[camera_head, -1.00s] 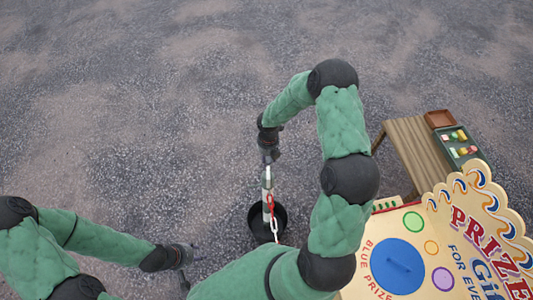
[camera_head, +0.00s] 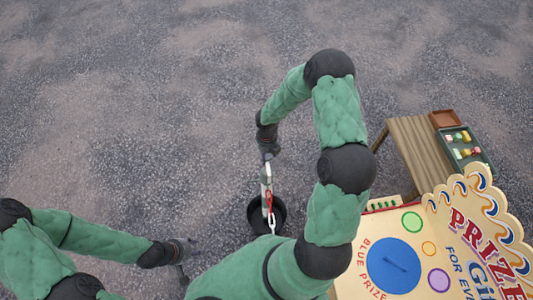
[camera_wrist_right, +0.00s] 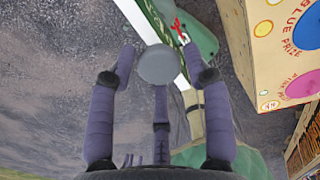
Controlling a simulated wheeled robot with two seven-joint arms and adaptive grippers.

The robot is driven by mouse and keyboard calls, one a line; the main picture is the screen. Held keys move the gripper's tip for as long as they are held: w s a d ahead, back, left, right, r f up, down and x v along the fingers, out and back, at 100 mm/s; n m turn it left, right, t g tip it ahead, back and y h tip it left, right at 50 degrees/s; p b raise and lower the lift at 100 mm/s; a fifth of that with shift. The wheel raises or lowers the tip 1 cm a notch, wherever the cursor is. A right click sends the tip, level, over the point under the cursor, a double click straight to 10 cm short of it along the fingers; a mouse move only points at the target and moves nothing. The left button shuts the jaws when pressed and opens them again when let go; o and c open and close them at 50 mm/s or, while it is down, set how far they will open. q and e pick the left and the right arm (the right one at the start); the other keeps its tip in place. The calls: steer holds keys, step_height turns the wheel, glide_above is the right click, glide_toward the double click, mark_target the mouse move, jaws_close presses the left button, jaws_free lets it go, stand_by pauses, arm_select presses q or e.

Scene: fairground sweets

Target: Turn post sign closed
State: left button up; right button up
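A white post (camera_head: 264,187) stands in a round black base (camera_head: 254,222). A red and white chain (camera_head: 271,223) hangs beside it. In the right wrist view the post's round grey top (camera_wrist_right: 158,65) shows between my right gripper's fingers (camera_wrist_right: 158,72). Those fingers are spread, with small gaps to the cap on both sides. In the head view my right gripper (camera_head: 268,160) is over the post's top. A white board-like strip with a green edge (camera_wrist_right: 148,22) lies behind the cap; I cannot tell its face or lettering. My left gripper (camera_head: 187,258) looks open and empty, left of the base.
A cream prize board (camera_head: 350,278) with a blue disc (camera_head: 394,265) stands at the lower right. Behind it is a wooden bench (camera_head: 420,150) with a green tray (camera_head: 472,163) and a brown box (camera_head: 445,118). The gravel ground at the left and back is clear.

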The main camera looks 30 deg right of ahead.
steer(key=shift+r, duration=0.1)
step_height(320, 180, up, 12)
stand_by(0.8)
stand_by(0.3)
steer(key=s+a+f+m+y+b, duration=0.1)
steer(key=s+a+f+m+b, duration=0.4)
steer(key=f+m+b, duration=0.5)
steer(key=s+a+f+m+y+b, duration=0.1)
steer(key=s+a+f+m+b, duration=0.4)
steer(key=f, duration=1.6)
steer(key=s+a+f+m+y+b, duration=0.2)
steer(key=s+a+f+m+b, duration=0.3)
steer(key=a+f+m+b, duration=0.7)
steer(key=shift+s+f+m+b, duration=0.4)
steer(key=shift+f+m+b, duration=1.35)
steer(key=shift+m, duration=1.55)
